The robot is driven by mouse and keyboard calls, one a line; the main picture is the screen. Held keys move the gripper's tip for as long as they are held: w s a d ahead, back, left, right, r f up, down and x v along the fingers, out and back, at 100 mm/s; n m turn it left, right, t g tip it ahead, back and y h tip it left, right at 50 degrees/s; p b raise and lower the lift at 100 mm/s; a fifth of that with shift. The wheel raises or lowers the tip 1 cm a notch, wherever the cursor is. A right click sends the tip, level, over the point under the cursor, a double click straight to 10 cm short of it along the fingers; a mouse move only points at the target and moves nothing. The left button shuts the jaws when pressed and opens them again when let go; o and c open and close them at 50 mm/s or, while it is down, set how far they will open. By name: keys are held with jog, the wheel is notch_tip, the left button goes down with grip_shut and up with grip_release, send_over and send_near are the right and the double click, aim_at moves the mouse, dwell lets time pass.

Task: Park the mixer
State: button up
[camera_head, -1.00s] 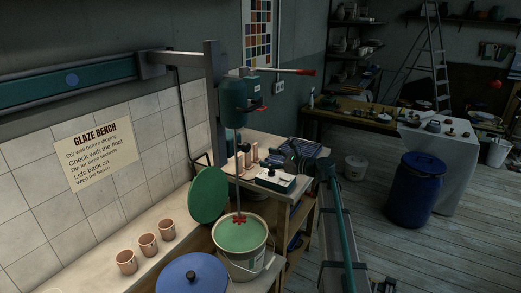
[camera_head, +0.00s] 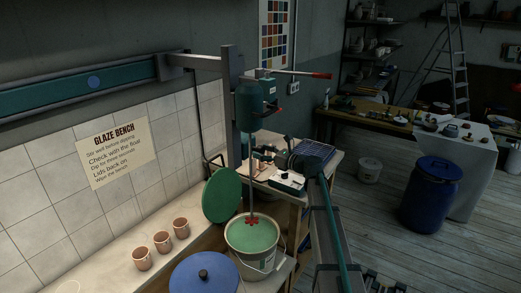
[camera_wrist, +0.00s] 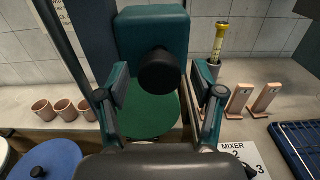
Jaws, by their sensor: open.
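The mixer (camera_head: 256,105) is a teal motor head hanging on a grey post from a wall arm. A lever with a red tip (camera_head: 322,75) sticks out to the right at its top. Its thin shaft (camera_head: 251,180) runs down to a red stirring head (camera_head: 252,220) over a bucket of green glaze (camera_head: 254,236). I cannot tell whether the red head touches the glaze. In the wrist view the mixer body (camera_wrist: 152,30) and its black round knob (camera_wrist: 158,72) are straight ahead. My gripper (camera_wrist: 162,88) is open, its fingers on either side of the knob, apparently empty.
A round green lid (camera_head: 222,195) leans behind the bucket. A blue lid (camera_head: 204,275) and several clay cups (camera_head: 162,242) are on the bench. A control box (camera_head: 287,183) marked MIXER and a blue rack (camera_head: 315,150) stand right of the mixer.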

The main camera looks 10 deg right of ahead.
jog(key=shift+w+a, duration=0.4)
jog(key=shift+a, duration=0.05)
grip_shut()
